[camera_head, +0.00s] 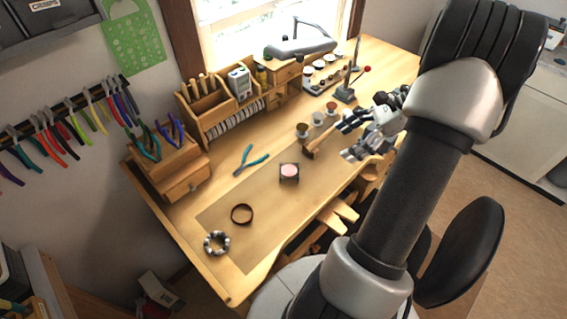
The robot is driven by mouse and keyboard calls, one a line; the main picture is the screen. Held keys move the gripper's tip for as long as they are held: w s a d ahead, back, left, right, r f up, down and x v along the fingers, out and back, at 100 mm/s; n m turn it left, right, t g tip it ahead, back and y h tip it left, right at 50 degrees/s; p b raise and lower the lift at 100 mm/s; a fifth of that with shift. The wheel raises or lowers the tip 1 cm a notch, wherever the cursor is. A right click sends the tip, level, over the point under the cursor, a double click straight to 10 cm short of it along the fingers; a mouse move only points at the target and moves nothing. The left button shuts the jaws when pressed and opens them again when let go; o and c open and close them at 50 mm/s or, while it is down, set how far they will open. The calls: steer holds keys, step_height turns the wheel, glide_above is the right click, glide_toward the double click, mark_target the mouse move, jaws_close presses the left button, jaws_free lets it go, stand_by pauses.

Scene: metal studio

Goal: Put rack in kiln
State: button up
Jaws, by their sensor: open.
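My gripper (358,139) is over the right part of the wooden workbench (225,255), its fingers toward the left. It is open, and I see nothing held between its fingers. I cannot pick out a kiln in this view. No object is clearly a rack; a small dark square frame with a pink round top (289,172) sits on the bench mat, left of and apart from my gripper. I cannot tell whether it is the rack. My arm hides part of the bench's right side and the floor behind it.
Blue-handled pliers (250,160), a dark ring (241,214) and a beaded bracelet (217,243) lie on the bench. Wooden organizers (205,108) line the back. A black stool seat (470,250) and pale cabinet (520,120) are at right.

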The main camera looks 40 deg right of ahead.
steer(key=b, duration=0.3)
glide_toward(296, 170)
steer(key=x, duration=0.3)
steer(key=shift+a, duration=0.15)
steer(key=b+x, duration=0.2)
steer(key=x, duration=0.3)
steer(key=shift+f, duration=0.15)
steer(key=c, duration=1.2)
steer(key=shift+c, duration=0.2)
